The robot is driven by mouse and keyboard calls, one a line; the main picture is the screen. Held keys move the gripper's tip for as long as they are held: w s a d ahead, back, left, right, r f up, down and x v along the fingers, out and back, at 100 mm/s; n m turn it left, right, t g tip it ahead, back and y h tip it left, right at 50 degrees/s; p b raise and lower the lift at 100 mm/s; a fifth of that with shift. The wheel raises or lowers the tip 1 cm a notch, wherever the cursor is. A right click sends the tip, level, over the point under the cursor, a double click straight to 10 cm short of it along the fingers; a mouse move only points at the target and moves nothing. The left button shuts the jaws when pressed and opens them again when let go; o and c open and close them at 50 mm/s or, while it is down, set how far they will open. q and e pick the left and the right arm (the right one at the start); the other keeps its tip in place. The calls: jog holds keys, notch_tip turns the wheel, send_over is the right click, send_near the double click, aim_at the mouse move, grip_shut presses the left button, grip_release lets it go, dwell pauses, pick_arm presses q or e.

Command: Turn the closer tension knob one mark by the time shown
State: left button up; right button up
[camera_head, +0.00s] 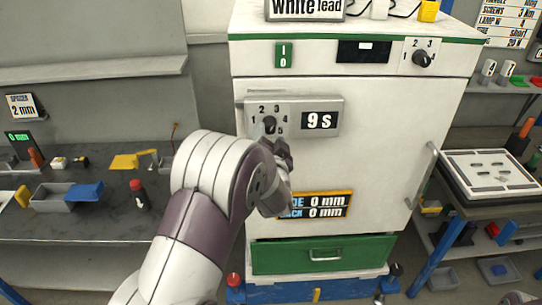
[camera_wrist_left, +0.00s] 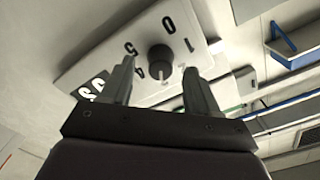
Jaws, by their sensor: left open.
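The closer box (camera_head: 334,104) is a pale panel on the upper part of the white cabinet door. Its dark round tension knob (camera_head: 269,122) sits among printed marks 1 to 5, and the display (camera_head: 319,120) beside it reads 9 s. In the left wrist view the knob (camera_wrist_left: 160,60) shows just beyond and between my fingertips, with a gap on each side. My left gripper (camera_head: 282,150) is open, just below the knob in the head view; it also shows in the wrist view (camera_wrist_left: 160,78). The knob's pointer direction is unclear.
Another dark knob (camera_head: 422,58) with marks 1 to 3 is at the cabinet's top right. A door handle (camera_head: 422,175) stands out on the right. A yellow-framed sign (camera_head: 316,204) and a green drawer (camera_head: 365,253) are lower down. Benches flank the cabinet.

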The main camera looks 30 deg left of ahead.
pick_arm(q)
jog(key=b+v, duration=0.2)
jog(key=v, duration=0.7)
jog(key=shift+s+d, duration=0.25)
jog(key=shift+s, duration=0.05)
jog(key=s+d+f+n+g+h+b, duration=0.1)
jog(key=s+d+f+g+h, duration=0.2)
jog(key=f, duration=0.4)
jog(key=s+d+f+n+g+h, duration=0.1)
jog(key=d+f+g+h, duration=0.2)
jog(key=d+f+h, duration=0.25)
jog(key=s+f+g+b, duration=0.1)
jog(key=s+f+g, duration=0.2)
jog(key=s, duration=0.3)
jog(key=s+d+f+g+b, duration=0.1)
jog(key=s+f+g, duration=0.2)
jog(key=s+g, duration=0.2)
jog(key=shift+s+d+f+h+b, duration=0.35)
jog(key=shift+s+f+b, duration=0.05)
jog(key=shift+s, duration=0.4)
